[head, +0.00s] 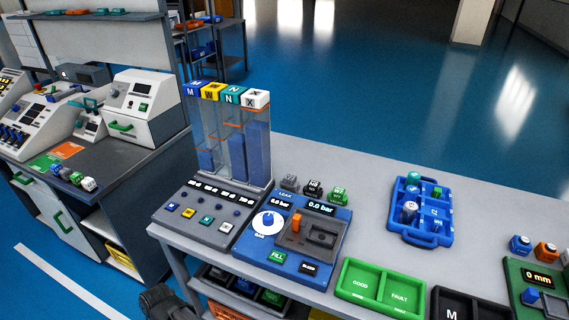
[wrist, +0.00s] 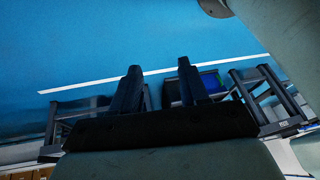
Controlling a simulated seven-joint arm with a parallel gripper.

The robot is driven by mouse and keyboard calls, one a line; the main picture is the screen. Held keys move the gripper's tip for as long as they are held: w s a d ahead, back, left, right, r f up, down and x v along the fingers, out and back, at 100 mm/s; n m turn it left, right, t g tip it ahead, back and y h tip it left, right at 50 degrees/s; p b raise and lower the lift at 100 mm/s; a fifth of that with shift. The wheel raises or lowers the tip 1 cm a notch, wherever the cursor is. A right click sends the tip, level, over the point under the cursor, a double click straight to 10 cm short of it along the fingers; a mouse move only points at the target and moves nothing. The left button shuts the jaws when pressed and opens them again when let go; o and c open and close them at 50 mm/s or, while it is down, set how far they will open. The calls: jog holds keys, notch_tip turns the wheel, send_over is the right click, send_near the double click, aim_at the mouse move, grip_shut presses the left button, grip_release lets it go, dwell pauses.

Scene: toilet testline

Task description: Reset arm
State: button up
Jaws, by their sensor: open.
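My gripper (wrist: 159,66) shows in the wrist view with its two dark fingers apart and nothing between them. Beyond the fingers are blue floor and a white floor line. In the head view, a dark rounded part at the bottom edge, left of the grey bench (head: 360,180), may be my arm; its fingers cannot be made out there. No object is seen touching the gripper.
The bench carries a blue leak tester (head: 290,240), a column rack (head: 230,145), a blue tray (head: 420,210) and a green good/fault tray (head: 380,287). A second workstation (head: 90,130) stands at left. The floor (head: 400,70) behind the bench is clear.

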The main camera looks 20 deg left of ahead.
jog(key=s+d+f+m+g, duration=0.1)
jog(key=s+d+f+m, duration=0.15)
jog(key=f, duration=0.25)
jog(key=s+d+f+m+g+h, duration=0.1)
jog(key=d+f+m, duration=0.15)
jog(key=f, duration=0.25)
jog(key=s+d+f+m+g, duration=0.1)
jog(key=s+d+f, duration=0.15)
jog(key=f, duration=0.25)
jog(key=w+d+f+m+y, duration=0.1)
jog(key=w+d+f+m, duration=0.2)
jog(key=w+d+m, duration=0.6)
jog(key=w+d+f+m+y, duration=0.1)
jog(key=w+d+f+m, duration=0.4)
jog(key=w+d, duration=0.7)
jog(key=s+d+m+y, duration=0.1)
jog(key=s+d+m, duration=0.1)
jog(key=d+m, duration=1.5)
jog(key=d, duration=1.1)
jog(key=shift+s+f+m, duration=0.2)
jog(key=shift+f+m, duration=0.1)
jog(key=shift+f, duration=0.1)
